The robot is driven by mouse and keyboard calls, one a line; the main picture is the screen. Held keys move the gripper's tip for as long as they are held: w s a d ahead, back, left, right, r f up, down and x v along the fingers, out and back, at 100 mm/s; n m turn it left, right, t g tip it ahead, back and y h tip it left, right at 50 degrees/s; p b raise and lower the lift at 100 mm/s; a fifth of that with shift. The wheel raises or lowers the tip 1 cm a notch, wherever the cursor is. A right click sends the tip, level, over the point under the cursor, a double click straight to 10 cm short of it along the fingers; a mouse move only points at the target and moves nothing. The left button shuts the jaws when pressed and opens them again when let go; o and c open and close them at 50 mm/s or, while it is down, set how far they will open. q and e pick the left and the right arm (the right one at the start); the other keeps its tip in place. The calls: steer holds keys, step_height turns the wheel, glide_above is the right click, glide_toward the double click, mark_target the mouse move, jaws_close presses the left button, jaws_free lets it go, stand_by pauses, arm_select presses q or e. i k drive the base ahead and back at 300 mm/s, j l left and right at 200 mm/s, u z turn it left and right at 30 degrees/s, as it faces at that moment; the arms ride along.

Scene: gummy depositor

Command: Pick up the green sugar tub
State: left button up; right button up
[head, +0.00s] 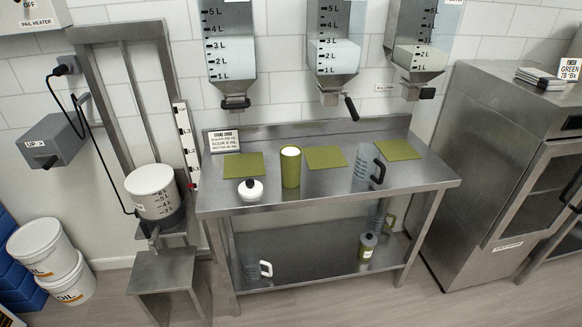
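An olive-green tub (290,170), upright and cylindrical, stands on the steel table (330,190) between two olive mats. Its top is open and shows white contents, perhaps sugar. Neither of my grippers is in view.
A clear jug with a black handle (367,167) stands right of the tub. Olive mats (243,165) lie along the table. Hoppers (333,50) hang above. A white pail (153,190) sits on the lift at left; a steel cabinet (490,150) stands at right.

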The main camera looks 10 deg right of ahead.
mark_target(291, 167)
steer(key=i+l+u, duration=0.45)
steer(key=l+u, duration=0.25)
steer(key=i+l+u, duration=0.15)
steer(key=l+u, duration=0.2)
